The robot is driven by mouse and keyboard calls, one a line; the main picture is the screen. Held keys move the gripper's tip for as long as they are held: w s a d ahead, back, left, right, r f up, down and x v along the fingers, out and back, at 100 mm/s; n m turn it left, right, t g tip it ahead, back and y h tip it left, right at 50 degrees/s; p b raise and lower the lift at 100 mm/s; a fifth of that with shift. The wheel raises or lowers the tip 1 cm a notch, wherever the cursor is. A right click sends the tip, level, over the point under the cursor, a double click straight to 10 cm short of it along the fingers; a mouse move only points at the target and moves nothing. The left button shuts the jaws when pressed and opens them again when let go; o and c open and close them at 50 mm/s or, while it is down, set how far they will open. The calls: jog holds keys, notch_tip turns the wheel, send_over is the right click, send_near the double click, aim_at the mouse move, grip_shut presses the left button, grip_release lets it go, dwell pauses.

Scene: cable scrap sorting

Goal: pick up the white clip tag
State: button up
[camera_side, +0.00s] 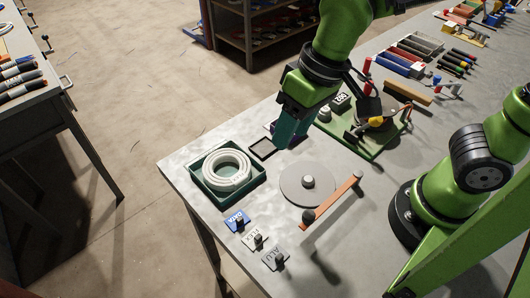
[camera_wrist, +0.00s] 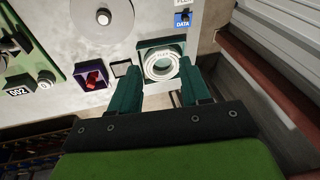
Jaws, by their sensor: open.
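A small white tag (camera_side: 255,240) with dark lettering and a dark clip knob lies near the table's front-left edge. It lies between a blue tag marked DATA (camera_side: 237,220) and a greyer tag marked ALU (camera_side: 275,259). In the wrist view a pale tag (camera_wrist: 183,3) is cut off by the top edge, just above the blue tag (camera_wrist: 183,20). My gripper (camera_side: 287,143) is above the table behind the coil tray, well away from the tags. In the wrist view its teal fingers (camera_wrist: 158,70) are apart, with nothing gripped between them.
A green tray (camera_side: 204,196) holds a white cable coil (camera_side: 227,170). Beside it are a small dark square frame (camera_side: 262,149), a grey disc (camera_side: 307,185) and an orange-brown bar (camera_side: 333,200). A dark box (camera_wrist: 91,77) holds something red. A green board (camera_side: 372,148) stands behind.

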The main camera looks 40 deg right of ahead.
jog(key=s+a+f+n+g+h, duration=0.1)
jog(key=s+a+f+g+h, duration=0.2)
jog(key=a, duration=0.7)
jog(key=m+t, duration=0.1)
jog(key=m, duration=0.1)
send_over(256, 235)
jog(key=shift+y, duration=0.3)
notch_tip(256, 235, down, 10)
jog(key=shift+a+f, duration=0.1)
jog(key=shift+s+f, duration=0.1)
jog(key=shift+f, duration=3.05)
grip_shut()
